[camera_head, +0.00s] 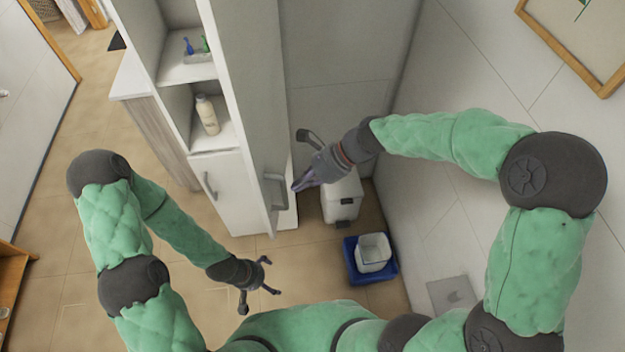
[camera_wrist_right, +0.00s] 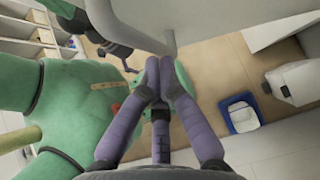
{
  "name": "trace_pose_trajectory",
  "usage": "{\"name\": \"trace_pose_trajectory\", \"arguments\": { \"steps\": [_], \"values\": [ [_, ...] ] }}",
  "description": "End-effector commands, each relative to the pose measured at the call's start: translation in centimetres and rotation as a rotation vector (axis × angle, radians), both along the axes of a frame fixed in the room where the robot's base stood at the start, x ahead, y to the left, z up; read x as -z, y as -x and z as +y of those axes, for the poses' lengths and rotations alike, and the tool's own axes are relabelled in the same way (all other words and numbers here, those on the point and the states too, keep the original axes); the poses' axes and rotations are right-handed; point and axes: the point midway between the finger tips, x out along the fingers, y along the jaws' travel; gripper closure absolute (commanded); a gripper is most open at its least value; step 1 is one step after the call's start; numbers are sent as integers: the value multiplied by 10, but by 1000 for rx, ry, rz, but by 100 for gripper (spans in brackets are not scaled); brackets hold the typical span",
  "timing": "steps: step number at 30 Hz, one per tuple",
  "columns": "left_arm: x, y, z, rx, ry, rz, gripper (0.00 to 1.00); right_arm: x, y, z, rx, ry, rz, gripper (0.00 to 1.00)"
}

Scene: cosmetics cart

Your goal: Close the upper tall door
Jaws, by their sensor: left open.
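The upper tall door (camera_head: 255,90) stands open, swung out from the tall white cabinet, with the shelves showing to its left. Its grey handle (camera_head: 268,179) is on the face turned to the right, near the lower end. My right gripper (camera_head: 298,186) is just right of the handle, its fingers pointing at it. In the right wrist view its fingertips (camera_wrist_right: 162,68) are together, close to the handle (camera_wrist_right: 160,40); I see nothing clearly held between them. My left gripper (camera_head: 262,283) is open and empty, low in front of the cabinet.
Shelves hold a cream bottle (camera_head: 207,115) and small blue and green items (camera_head: 190,46). A lower cabinet door (camera_head: 226,190) is shut. A white bin (camera_head: 342,198) and a blue tray (camera_head: 350,262) with a white container stand right of the door, by the tiled wall.

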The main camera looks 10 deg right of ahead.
Motion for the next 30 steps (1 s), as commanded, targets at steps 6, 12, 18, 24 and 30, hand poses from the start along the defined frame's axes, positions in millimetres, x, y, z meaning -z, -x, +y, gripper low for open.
{"name": "trace_pose_trajectory", "arguments": {
  "steps": [6, 12, 18, 24, 30],
  "values": [
    [0, 0, 0, 0, 0, 0, 2, 0, 0, 3, 1, 0, 1, 100],
    [0, 0, 0, 0, 0, 0, 2, 0, 0, 3, 1, 0, 1, 100],
    [-1, 0, 0, 0, 0, 0, 2, -1, 1, 13, 23, 0, 1, 100],
    [-6, 0, 0, 0, 0, 0, 2, -1, 1, 45, 108, 1, 0, 100],
    [-13, 0, 0, 0, 0, 0, 2, -1, -7, 98, 260, 2, 0, 100]
  ]
}}
